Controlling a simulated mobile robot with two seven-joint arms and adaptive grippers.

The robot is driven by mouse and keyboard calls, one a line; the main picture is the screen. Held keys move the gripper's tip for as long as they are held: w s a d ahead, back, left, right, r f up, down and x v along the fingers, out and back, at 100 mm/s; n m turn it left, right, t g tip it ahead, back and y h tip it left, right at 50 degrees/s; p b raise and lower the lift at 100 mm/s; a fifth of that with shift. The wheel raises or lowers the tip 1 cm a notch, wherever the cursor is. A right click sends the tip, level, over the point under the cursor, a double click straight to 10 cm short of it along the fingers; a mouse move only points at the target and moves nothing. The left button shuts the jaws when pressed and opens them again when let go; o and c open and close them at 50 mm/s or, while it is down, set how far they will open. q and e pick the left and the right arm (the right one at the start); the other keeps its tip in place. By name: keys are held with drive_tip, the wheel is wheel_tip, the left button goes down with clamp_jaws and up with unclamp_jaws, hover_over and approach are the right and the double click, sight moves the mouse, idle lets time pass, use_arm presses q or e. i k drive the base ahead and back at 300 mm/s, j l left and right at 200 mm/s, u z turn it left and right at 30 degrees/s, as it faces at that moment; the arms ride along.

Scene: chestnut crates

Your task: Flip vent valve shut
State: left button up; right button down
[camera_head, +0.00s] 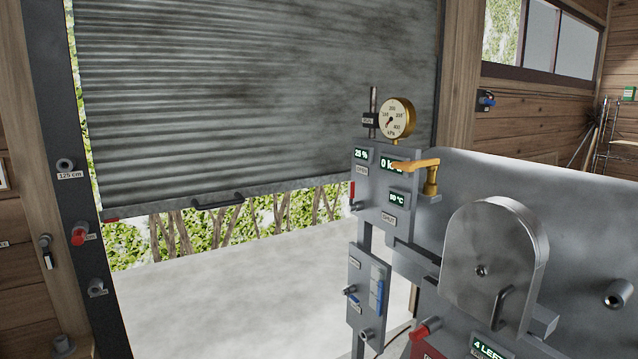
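A brass-yellow lever valve (431,178) stands at the top left corner of a grey metal machine. Its handle lies level and points left, across part of a pressure display on the grey panel (372,205). A small tag (389,219) on the panel seems to read SHUT, and a tag higher at the left (362,171) seems to read OPEN. No label naming the vent valve is readable. A brass dial gauge (396,119) marked kPa stands above the panel. Neither of my grippers is in view.
A lower panel (368,298) carries blue and small switches. A partly raised roller shutter (250,100) is behind. Pale floor (240,290) is clear at the left.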

sight(351, 207)
drive_tip(key=i+j, duration=0.3)
drive_tip(key=i, duration=0.15)
drive_tip(key=i+j+u, duration=0.1)
drive_tip(key=i+j, duration=0.5)
drive_tip(key=i, duration=0.25)
drive_tip(key=i+j+u, duration=0.15)
drive_tip(key=i+j, duration=0.15)
drive_tip(key=i, duration=0.15)
